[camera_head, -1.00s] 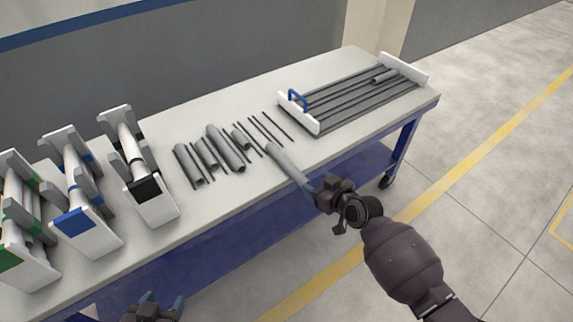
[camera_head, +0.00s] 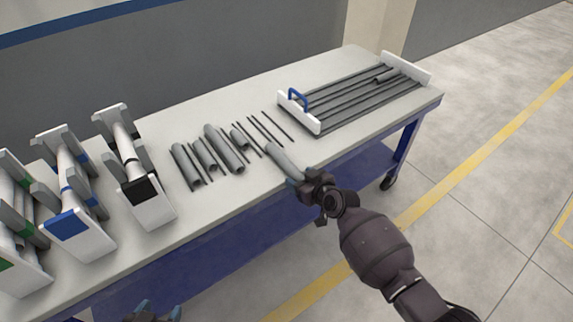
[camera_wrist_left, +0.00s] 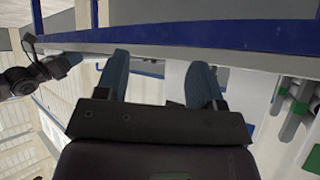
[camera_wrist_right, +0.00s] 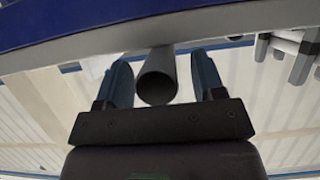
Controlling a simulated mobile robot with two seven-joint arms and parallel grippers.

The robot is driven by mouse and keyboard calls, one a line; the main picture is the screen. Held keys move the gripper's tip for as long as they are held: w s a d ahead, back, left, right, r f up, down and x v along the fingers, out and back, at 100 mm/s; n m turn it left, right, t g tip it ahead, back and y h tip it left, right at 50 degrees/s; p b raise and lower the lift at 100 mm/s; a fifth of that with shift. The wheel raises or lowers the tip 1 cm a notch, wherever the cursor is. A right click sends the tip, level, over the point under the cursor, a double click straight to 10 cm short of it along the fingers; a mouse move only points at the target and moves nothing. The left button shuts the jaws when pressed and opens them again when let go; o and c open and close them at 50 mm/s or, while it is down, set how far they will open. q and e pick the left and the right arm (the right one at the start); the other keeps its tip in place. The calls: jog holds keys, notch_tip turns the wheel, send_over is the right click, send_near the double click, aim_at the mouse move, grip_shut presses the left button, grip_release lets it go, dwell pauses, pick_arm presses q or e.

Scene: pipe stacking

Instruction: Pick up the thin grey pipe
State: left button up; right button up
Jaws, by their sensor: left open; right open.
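A grey pipe (camera_head: 280,158) lies on the table with its near end at the front edge. My right gripper (camera_head: 300,183) is at that end. In the right wrist view the hollow pipe end (camera_wrist_right: 157,88) sits between the two open fingers, with small gaps on both sides. Several thin dark grey pipes (camera_head: 277,127) lie just behind and left of it. Thicker grey pipes (camera_head: 223,150) lie further left. My left gripper (camera_head: 157,312) is open and empty, low in front of the table; its fingers (camera_wrist_left: 158,80) show below the table edge.
The table (camera_head: 235,95) has clear space at the back. A rack of long bars (camera_head: 360,95) with white ends and a blue handle is at the right. White holders with black (camera_head: 140,190), blue (camera_head: 67,222) and green markings stand at the left.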

pick_arm(q)
jog(key=shift+f, duration=0.1)
pick_arm(e)
jog(key=c, duration=1)
pick_arm(q)
jog(key=shift+d, duration=0.1)
pick_arm(e)
jog(key=shift+r, duration=0.25)
notch_tip(320, 180, up, 9)
jog(key=p, duration=0.3)
pick_arm(q)
jog(key=r+p, duration=0.1)
jog(key=r, duration=0.1)
jog(key=r+p, duration=0.1)
jog(key=r, duration=0.1)
jog(key=shift+s+a+r+p, duration=0.1)
jog(key=shift+s+a+p, duration=0.2)
jog(key=shift+a+p, duration=0.1)
pick_arm(e)
notch_tip(320, 180, up, 10)
jog(key=shift+r, duration=0.15)
